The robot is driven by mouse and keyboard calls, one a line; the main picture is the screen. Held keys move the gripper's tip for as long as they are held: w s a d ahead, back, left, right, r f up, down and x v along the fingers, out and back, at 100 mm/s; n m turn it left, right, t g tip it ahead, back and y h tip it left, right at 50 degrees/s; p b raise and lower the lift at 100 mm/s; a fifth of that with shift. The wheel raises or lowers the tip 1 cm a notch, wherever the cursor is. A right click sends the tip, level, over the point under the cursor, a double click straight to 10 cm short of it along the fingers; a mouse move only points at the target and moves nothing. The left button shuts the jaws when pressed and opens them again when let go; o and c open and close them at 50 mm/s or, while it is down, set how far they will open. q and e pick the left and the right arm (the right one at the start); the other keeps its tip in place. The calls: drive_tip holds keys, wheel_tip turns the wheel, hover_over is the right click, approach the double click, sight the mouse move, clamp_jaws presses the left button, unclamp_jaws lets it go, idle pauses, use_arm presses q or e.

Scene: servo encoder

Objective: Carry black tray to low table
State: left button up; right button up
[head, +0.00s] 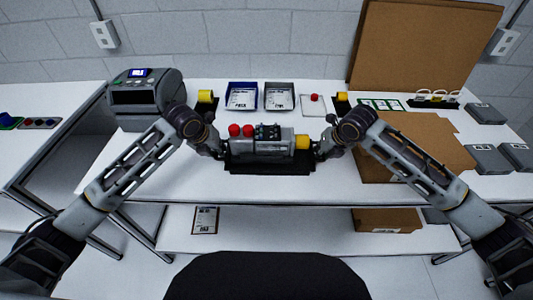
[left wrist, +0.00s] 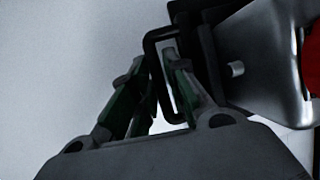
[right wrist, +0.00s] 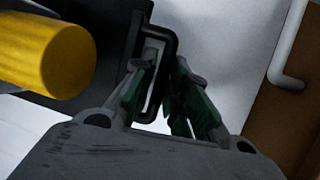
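The black tray (head: 240,168) is at the middle of the white workbench, near its front. It bears a grey motor-like unit (head: 268,147) with red caps, black connectors and a yellow end. My left gripper (head: 222,152) is at the tray's left handle; in the left wrist view its fingers close around the black handle bar (left wrist: 151,60). My right gripper (head: 318,152) is at the right handle; in the right wrist view its fingers close around that bar (right wrist: 168,80). The tray looks level. I cannot tell whether it touches the bench.
A label printer (head: 145,98) stands left of the tray. Blue (head: 242,98) and grey (head: 279,98) bins stand behind it. Cardboard (head: 425,150) and grey boxes (head: 485,113) lie right. A white shelf (head: 300,233) runs below the bench. Another white table (head: 25,150) stands at left. A black rounded shape (head: 265,278) is in front.

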use_arm(q)
clamp_jaws()
use_arm(e)
clamp_jaws()
use_arm(q)
drive_tip(key=shift+w+r, duration=0.1)
drive_tip(key=shift+r, duration=0.05)
use_arm(e)
drive_tip(key=shift+w+r, duration=0.1)
drive_tip(key=shift+r, duration=0.05)
use_arm(q)
drive_tip(key=shift+r, duration=0.1)
use_arm(e)
drive_tip(key=shift+r, duration=0.1)
